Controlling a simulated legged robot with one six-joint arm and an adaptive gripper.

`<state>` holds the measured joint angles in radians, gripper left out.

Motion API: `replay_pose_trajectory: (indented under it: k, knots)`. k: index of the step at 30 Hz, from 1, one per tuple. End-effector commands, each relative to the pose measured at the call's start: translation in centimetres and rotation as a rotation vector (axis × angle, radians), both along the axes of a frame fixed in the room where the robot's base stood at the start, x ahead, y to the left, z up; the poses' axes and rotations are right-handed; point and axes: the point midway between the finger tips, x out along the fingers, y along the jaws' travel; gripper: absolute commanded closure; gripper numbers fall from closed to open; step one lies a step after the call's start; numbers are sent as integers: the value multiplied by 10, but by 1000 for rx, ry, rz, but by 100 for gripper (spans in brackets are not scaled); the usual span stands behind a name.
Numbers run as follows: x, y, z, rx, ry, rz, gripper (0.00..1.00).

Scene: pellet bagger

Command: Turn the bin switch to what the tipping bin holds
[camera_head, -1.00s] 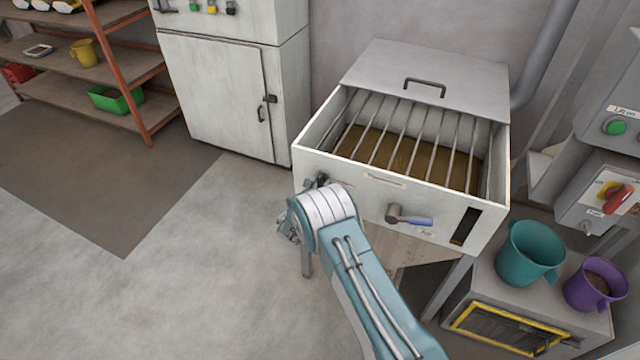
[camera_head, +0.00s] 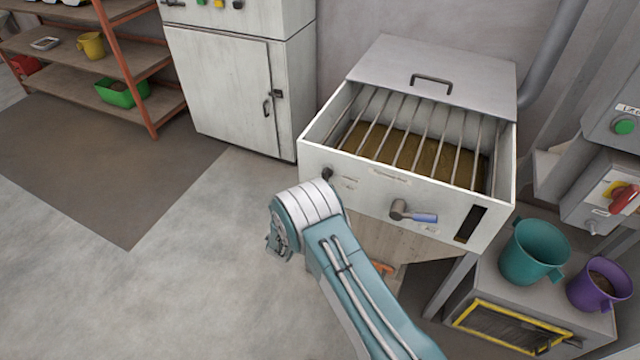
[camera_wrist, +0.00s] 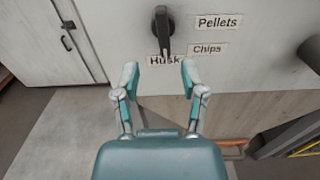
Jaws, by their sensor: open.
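The bin switch (camera_wrist: 163,32) is a dark knob with a long bar handle on a white panel. Its bar stands nearly vertical, with its lower end close to the Husk label (camera_wrist: 164,61). The Chips label (camera_wrist: 207,49) and Pellets label (camera_wrist: 217,22) are to its right. The switch also shows in the head view (camera_head: 327,173) on the front of the tipping bin (camera_head: 318,158). Brown-gold material (camera_head: 385,146) lies under the bin's bars; its grain is too small to tell. My gripper (camera_wrist: 159,75) is open and empty, its fingertips just below the knob, seemingly apart from it.
A teal bucket (camera_head: 533,252) and a purple bucket (camera_head: 598,286) stand at the right. A white cabinet (camera_head: 230,95) and shelves (camera_head: 125,60) are behind left. The left floor is clear.

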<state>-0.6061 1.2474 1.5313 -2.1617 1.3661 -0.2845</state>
Motion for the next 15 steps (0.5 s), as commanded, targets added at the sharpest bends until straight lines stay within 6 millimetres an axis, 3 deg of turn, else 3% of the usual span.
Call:
replay_pose_trajectory:
  k: [6, 15]
  knots:
    - [-33, 14, 0, 0, 1, 3, 46]
    - [-43, 17, 0, 2, -2, 0, 46]
